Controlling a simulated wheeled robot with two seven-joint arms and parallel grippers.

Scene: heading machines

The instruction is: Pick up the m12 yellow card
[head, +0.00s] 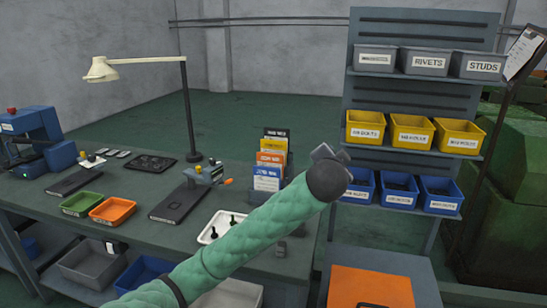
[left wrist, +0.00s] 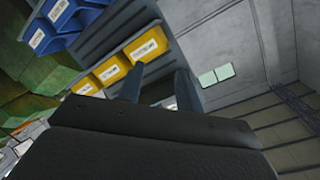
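A rack of cards stands at the back right of the workbench in the head view. A yellow card (head: 273,145) is in it, between a black card (head: 276,132) behind and an orange card (head: 270,158) in front. Its print is too small to read. My left arm reaches across the bench front, and its gripper (head: 330,153) is right of the rack, apart from it, mostly hidden behind the wrist. In the left wrist view the gripper (left wrist: 160,85) has its two fingers apart with nothing seen between them. My right gripper is not in view.
A shelf rack with yellow bins (head: 410,132), blue bins (head: 400,190) and grey bins (head: 430,61) stands at right. A lamp (head: 190,110), a white tray (head: 212,234) and a small clamp device (head: 203,174) are on the workbench (head: 140,215). An orange-topped box (head: 370,288) is at front right.

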